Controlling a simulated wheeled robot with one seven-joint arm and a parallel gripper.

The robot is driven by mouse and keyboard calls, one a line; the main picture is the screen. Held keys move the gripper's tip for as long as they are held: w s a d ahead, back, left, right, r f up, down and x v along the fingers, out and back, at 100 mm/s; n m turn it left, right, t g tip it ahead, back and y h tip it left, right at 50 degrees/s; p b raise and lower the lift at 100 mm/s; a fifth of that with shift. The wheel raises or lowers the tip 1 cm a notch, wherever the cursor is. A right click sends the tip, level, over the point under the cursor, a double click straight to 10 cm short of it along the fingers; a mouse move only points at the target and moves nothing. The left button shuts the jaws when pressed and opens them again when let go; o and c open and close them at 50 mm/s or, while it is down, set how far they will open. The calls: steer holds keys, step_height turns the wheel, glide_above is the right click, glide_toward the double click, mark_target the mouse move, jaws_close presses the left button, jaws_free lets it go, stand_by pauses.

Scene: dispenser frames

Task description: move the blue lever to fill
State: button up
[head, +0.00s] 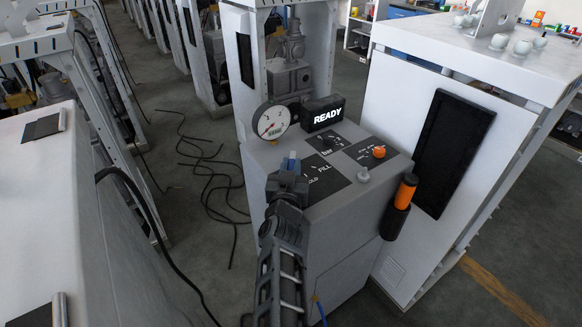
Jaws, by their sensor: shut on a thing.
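The blue lever (291,158) shows as a small blue tip at the left edge of the dispenser's grey top. My gripper (286,172) is shut on it, and its jaws and wrist hide most of the lever. Beside it, a black label plate (328,178) carries the words FILL and HOLD with pale marks. FILL is printed farther back than HOLD. Which mark the lever points to cannot be told, as my gripper covers that area.
A pressure gauge (271,122) and a READY display (323,113) stand behind the lever. An orange knob (379,152) and an orange-handled tool in a black holder (406,190) are to the right. Dark cables (213,160) lie on the floor at left.

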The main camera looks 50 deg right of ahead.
jaws_close()
steer(key=shift+s+d+n+t+y, duration=0.25)
steer(key=shift+n+t+y, duration=0.45)
steer(key=shift+t, duration=0.2)
steer(key=o, duration=0.6)
jaws_free()
steer(key=shift+b+v, duration=0.35)
steer(key=shift+v, duration=3.6)
